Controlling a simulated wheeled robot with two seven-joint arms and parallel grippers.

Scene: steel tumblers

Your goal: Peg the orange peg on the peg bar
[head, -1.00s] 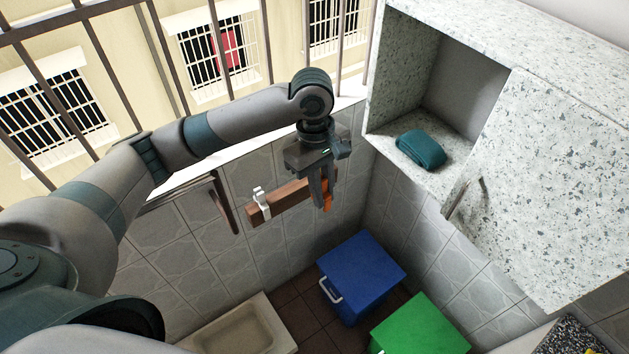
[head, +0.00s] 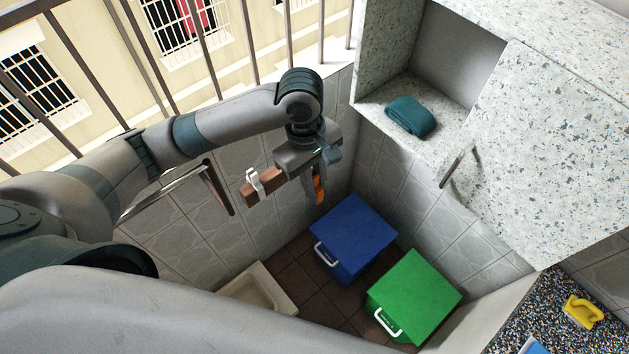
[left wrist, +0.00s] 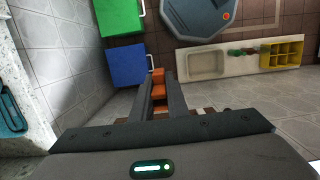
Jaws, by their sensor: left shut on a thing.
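My left gripper (head: 316,196) is shut on the orange peg (head: 319,188), which hangs between its fingers. The left wrist view also shows the orange peg (left wrist: 158,92) between the two fingers. The peg bar (head: 268,187) is a brown wooden bar along the tiled wall, with a white peg (head: 253,180) clipped near its left end. The gripper covers the bar's right part in the head view. I cannot tell whether the orange peg touches the bar. My right gripper is not in view.
A blue box (head: 353,235) and a green box (head: 418,293) stand on the floor below. An open speckled cabinet at right holds a folded teal cloth (head: 411,116). Window bars run behind my left arm. A pale basin (left wrist: 204,63) and a yellow compartment tray (left wrist: 283,51) lie farther off.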

